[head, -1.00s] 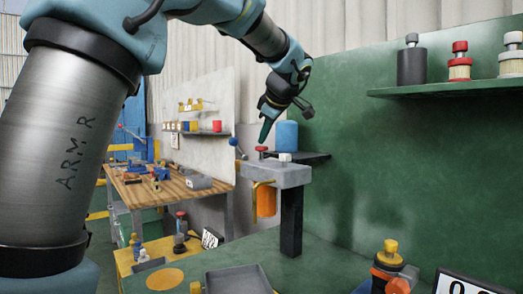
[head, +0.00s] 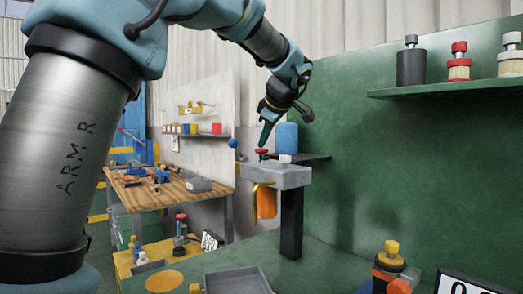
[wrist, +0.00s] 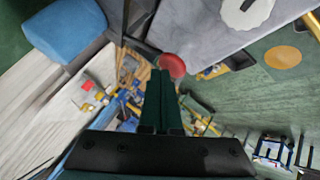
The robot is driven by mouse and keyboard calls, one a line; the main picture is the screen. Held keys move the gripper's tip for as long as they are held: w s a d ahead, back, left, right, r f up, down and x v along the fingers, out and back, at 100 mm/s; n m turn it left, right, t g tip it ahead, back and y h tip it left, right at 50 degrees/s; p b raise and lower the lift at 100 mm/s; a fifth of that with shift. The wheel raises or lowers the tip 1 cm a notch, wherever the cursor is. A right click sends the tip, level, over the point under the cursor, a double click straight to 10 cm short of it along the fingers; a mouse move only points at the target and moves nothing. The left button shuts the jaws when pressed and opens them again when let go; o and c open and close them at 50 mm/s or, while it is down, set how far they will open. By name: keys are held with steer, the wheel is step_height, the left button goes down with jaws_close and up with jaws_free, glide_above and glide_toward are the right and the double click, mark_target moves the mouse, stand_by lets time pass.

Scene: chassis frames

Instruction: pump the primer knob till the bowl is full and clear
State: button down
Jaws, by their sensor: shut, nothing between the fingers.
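The primer knob (head: 262,152) is a small red disc on top of the grey filter head (head: 283,176). The head sits on a dark post. The bowl (head: 265,203) is orange and hangs under the head; its fill level and clarity are too small to tell. My gripper (head: 264,145) is shut and empty, pointing down with its tips at the knob. In the wrist view the shut fingertips (wrist: 159,72) overlap the edge of the red knob (wrist: 174,66); I cannot tell whether they touch it. A white cap (wrist: 247,10) is on the head's top.
A blue cylinder (head: 286,137) stands on a dark shelf behind the head. A blue ball (head: 233,143) is just left. A grey tray (head: 238,283) and a yellow-capped item (head: 391,248) stand on the green bench. The green wall (head: 400,170) bounds the right.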

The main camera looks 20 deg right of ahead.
steer(key=shift+f+b, duration=0.65)
steer(key=shift+f, duration=0.1)
stand_by(0.4)
steer(key=shift+r, duration=0.15)
steer(key=shift+r+p, duration=0.8)
steer(key=shift+r, duration=0.5)
steer(key=shift+r+p, duration=1.5)
steer(key=shift+r, duration=1.05)
steer(key=shift+f, duration=0.1)
